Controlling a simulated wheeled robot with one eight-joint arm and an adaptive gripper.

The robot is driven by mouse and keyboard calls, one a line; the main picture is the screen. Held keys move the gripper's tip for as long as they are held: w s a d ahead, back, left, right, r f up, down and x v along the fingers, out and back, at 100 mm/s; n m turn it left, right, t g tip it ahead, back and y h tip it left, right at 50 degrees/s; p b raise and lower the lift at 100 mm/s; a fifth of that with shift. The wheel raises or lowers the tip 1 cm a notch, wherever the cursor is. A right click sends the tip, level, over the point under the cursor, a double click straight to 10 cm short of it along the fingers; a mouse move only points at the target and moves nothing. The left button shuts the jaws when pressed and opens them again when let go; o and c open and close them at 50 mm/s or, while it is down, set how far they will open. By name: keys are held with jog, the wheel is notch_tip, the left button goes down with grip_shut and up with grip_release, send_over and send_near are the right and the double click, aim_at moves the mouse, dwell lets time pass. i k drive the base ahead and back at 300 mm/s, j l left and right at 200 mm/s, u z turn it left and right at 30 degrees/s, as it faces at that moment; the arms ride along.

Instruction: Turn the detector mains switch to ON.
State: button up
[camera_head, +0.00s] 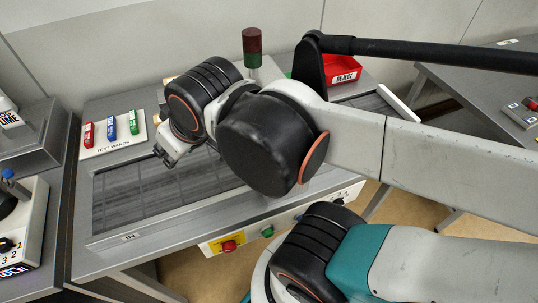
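The detector mains switch cannot be made out for certain. A front control panel (208,247) on the conveyor table carries a red button (229,246) on a yellow patch and a green button (267,231). The panel's right part is partly hidden by my arm, and a label with small print (345,194) shows there. My gripper (165,157) hangs above the back left of the dark conveyor bed (130,203), well behind the panel. Its small dark fingers show, but the gap between them is unclear. I see nothing held in it.
A red-green beacon (252,48) and a red bin (342,69) are behind my arm. A left-hand bench carries a numbered dial unit (28,220). Another table (480,83) is at right.

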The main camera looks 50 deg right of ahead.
aim_at(228, 247)
jog(key=k+l, duration=0.25)
jog(key=k, duration=0.2)
jog(key=k+l, duration=0.2)
jog(key=k, duration=0.2)
jog(key=k+l, duration=0.15)
jog(key=l, duration=0.15)
jog(key=k+l, duration=0.15)
jog(key=l, duration=0.2)
jog(key=k+j+u, duration=0.1)
jog(key=k+j, duration=0.35)
jog(key=k, duration=0.2)
jog(key=k+j+u, duration=0.1)
jog(key=k+j, duration=0.35)
jog(key=k, duration=0.15)
